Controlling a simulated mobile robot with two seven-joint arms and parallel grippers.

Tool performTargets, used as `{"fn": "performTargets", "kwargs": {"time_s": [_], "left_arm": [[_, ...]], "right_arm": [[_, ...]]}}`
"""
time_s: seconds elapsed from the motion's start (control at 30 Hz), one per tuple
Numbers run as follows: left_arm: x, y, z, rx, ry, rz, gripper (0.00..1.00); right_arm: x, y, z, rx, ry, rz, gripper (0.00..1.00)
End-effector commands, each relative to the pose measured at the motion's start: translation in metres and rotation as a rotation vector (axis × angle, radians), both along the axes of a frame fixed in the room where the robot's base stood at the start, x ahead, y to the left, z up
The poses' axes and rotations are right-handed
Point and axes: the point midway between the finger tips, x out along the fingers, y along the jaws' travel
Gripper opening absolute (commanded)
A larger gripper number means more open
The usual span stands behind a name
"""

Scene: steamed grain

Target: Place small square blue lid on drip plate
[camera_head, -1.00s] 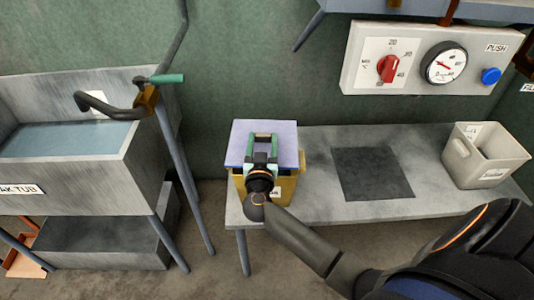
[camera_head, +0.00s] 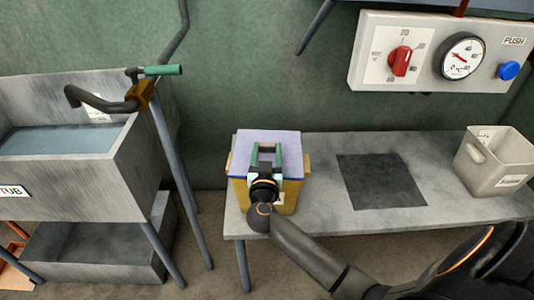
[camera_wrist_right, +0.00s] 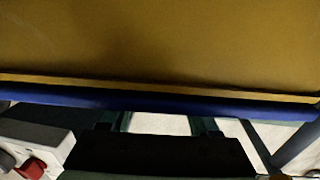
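The square lid (camera_head: 242,148), pale violet-blue on top with a darker blue front edge, lies over a yellow box (camera_head: 245,195) at the left end of the bench. My right gripper (camera_head: 266,147) is over the lid, its two green fingers spread apart, with nothing visibly clamped between them. Whether the fingertips touch the lid cannot be told. In the right wrist view, the lid's blue edge (camera_wrist_right: 190,104) runs across beside the yellow box wall (camera_wrist_right: 160,45), with the fingers (camera_wrist_right: 160,122) below it. A dark square plate (camera_head: 380,181), apparently the drip plate, lies bare on the bench. My left gripper is not in view.
A grey bin (camera_head: 490,165) stands at the bench's (camera_head: 325,205) right end. A metal tub (camera_head: 135,165) with a tap (camera_head: 105,105) stands at left. A control panel (camera_head: 430,52) hangs behind the bench. The bench between box and plate is clear.

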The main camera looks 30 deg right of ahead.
Motion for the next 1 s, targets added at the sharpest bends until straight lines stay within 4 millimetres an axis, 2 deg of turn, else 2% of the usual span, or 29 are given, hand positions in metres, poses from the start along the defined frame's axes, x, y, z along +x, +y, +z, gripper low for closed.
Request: {"fn": "performTargets", "kwargs": {"time_s": [0.03, 0.27, 0.57, 0.77, 0.83, 1.0], "left_arm": [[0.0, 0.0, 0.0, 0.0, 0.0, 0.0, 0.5], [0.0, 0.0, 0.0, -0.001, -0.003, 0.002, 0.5], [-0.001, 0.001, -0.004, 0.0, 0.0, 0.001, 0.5], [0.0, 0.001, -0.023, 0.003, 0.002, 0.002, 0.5], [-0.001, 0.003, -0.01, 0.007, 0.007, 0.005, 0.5], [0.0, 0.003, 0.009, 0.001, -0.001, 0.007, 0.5]], "right_arm": [[0.0, 0.0, -0.002, -0.001, 0.004, 0.0, 0.66], [0.0, 0.0, -0.001, 0.0, 0.003, 0.0, 0.92], [0.0, 0.0, -0.002, 0.0, 0.001, -0.001, 0.92], [0.0, 0.0, -0.01, 0.0, -0.001, -0.001, 0.92], [-0.013, 0.01, -0.003, 0.003, 0.006, 0.002, 0.92], [-0.049, 0.032, -0.002, 0.003, 0.008, -0.001, 0.92]]}}
